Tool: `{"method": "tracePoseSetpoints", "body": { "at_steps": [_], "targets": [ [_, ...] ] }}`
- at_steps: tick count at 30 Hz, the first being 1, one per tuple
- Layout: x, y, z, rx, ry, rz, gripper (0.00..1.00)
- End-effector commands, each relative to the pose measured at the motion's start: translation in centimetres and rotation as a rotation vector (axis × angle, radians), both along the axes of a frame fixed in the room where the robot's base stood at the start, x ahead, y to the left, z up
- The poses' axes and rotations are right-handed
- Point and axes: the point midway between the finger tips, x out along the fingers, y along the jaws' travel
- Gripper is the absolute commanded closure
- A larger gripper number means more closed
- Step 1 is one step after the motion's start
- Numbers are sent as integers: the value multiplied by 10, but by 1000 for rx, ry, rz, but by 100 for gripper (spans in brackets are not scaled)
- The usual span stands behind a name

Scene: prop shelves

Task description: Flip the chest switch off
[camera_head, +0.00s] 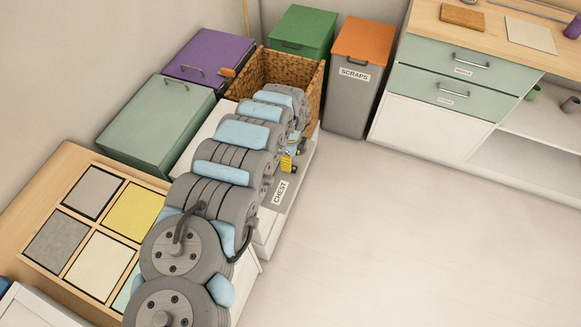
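The white chest (268,228) stands in the middle, with a "CHEST" label (280,192) on its top near the right edge. My grey and light-blue arm reaches over it from the bottom of the picture and covers much of it. Beside the arm, above the label, is a small yellow and dark part (287,163); I cannot tell if it is the chest switch or which way a switch is set. My gripper is mostly hidden near the far end of my arm, above the chest's right side; its fingers cannot be made out.
A wicker basket (313,92) stands behind the chest. Purple (210,48), pale green (150,125) and green (302,27) boxes and a grey "SCRAPS" bin (347,100) surround it. A wooden tray of square panels (85,245) lies left. The floor to the right is clear.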

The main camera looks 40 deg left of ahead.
Motion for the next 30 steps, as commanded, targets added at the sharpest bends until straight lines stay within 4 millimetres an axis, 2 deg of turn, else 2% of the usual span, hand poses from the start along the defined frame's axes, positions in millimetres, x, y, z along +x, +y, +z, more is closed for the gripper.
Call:
{"method": "tracePoseSetpoints", "body": {
  "at_steps": [1,3,12,25,26,30],
  "targets": [
    [-1,-1,-11,-3,1,0,46],
    [-1,-1,-19,-1,1,1,46],
    [0,-1,-42,-1,0,0,46],
    [0,0,-45,0,1,1,46],
    [0,0,-45,0,1,1,48],
    [0,0,-45,0,0,1,88]
  ]
}}
